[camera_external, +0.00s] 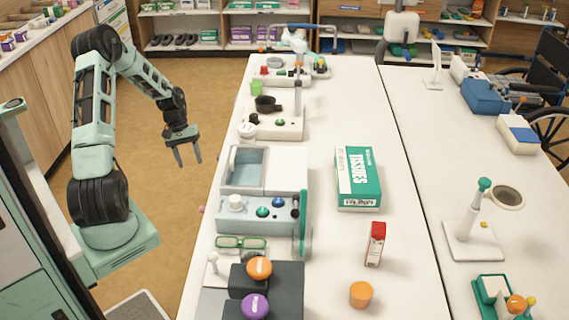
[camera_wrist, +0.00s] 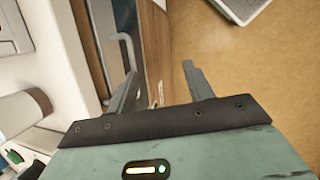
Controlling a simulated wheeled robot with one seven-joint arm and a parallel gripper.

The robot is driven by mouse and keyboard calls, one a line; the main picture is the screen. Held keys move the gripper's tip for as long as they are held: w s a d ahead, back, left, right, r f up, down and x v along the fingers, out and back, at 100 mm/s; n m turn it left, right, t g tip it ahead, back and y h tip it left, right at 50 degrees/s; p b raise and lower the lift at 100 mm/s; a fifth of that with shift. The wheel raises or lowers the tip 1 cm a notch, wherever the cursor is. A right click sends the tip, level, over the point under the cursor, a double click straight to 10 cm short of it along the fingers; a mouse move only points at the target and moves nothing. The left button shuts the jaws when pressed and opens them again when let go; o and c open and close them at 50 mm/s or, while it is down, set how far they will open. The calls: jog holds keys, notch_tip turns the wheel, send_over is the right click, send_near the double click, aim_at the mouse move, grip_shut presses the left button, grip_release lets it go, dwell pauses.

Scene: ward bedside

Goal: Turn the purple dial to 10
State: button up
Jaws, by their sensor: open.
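The purple dial (camera_external: 255,306) sits on a dark stepped block at the near end of the white table in the external view. The dial does not show in the wrist view.
Green glasses (camera_external: 241,242) and a device with a white knob (camera_external: 235,202) stand behind the dark block along the table's left edge.

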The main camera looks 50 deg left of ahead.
jog(key=w+a+f+n+t+h+b, duration=0.4)
jog(key=w+a+f+n+t, duration=0.15)
jog(key=w+a, duration=0.3)
jog(key=w+a+r+n+t+y+b, duration=0.1)
jog(key=a+r+n+t, duration=0.1)
jog(key=a+n+t, duration=0.3)
jog(key=a+r+t+b, duration=0.1)
jog(key=a+r+t, duration=0.15)
jog(key=a, duration=0.45)
jog(key=x, duration=1.7)
jog(key=shift+w+d+f+p, duration=0.2)
jog(key=shift+f+p, duration=0.1)
jog(key=shift+p, duration=0.1)
jog(key=c, duration=1)
